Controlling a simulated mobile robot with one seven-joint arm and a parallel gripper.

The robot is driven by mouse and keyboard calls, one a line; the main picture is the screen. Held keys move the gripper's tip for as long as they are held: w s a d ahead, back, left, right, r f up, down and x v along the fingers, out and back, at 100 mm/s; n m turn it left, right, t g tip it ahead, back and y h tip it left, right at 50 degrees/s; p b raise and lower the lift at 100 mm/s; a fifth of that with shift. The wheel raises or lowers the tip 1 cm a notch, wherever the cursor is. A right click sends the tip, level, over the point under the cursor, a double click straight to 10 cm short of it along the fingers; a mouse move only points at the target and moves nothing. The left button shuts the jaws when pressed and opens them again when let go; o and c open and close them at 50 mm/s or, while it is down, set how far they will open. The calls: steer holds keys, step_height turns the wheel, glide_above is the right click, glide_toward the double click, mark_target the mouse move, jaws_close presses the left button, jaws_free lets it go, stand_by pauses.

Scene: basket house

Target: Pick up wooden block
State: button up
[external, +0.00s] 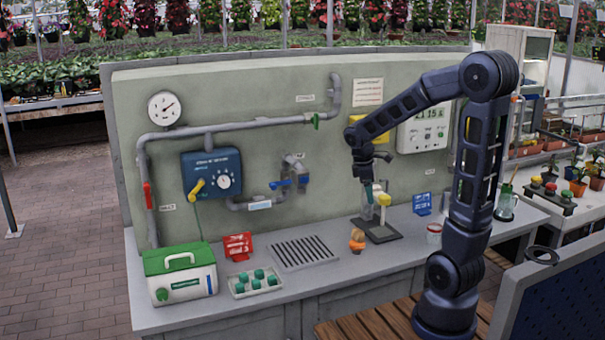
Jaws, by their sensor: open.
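I cannot make out a clear wooden block in this view. A small tan-orange piece (357,235) on the counter, above a more orange one (356,246), is the nearest match in colour, but it is too small to be sure. My gripper (371,172) points down over the back of the counter, above and slightly right of the orange pieces. It is open. A clear container (367,212) and a yellow-topped piece (383,199) stand just below it on a dark stand (388,236). I cannot tell whether the gripper touches them.
The grey counter (330,288) holds a slotted grate (304,253), a tray of green pieces (240,291), a green-lidded box (182,277), a red sign (238,246), a blue sign (422,204) and a cup (434,234). A panel (250,110) with pipes and gauges rises behind.

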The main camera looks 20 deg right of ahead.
steer(key=w+a+f+n+g+h, duration=0.2)
steer(key=w+a+f+n, duration=0.4)
steer(key=f, duration=0.4)
steer(key=shift+n, duration=0.3)
steer(key=shift+w+d+x, duration=0.2)
steer(key=shift+x, duration=1.6)
steer(key=shift+w+d+x, duration=0.2)
steer(key=shift+w+x, duration=0.05)
steer(key=shift+x, duration=1.55)
steer(key=shift+w+d+x, duration=0.2)
steer(key=shift+x, duration=1.6)
steer(key=shift+r, duration=0.2)
steer(key=c, duration=1.1)
steer(key=shift+c, duration=0.2)
step_height(320, 180, up, 19)
steer(key=n+t+h, duration=0.1)
steer(key=n+t, duration=0.3)
steer(key=t, duration=0.1)
glide_toward(357, 233)
steer(key=x, duration=1)
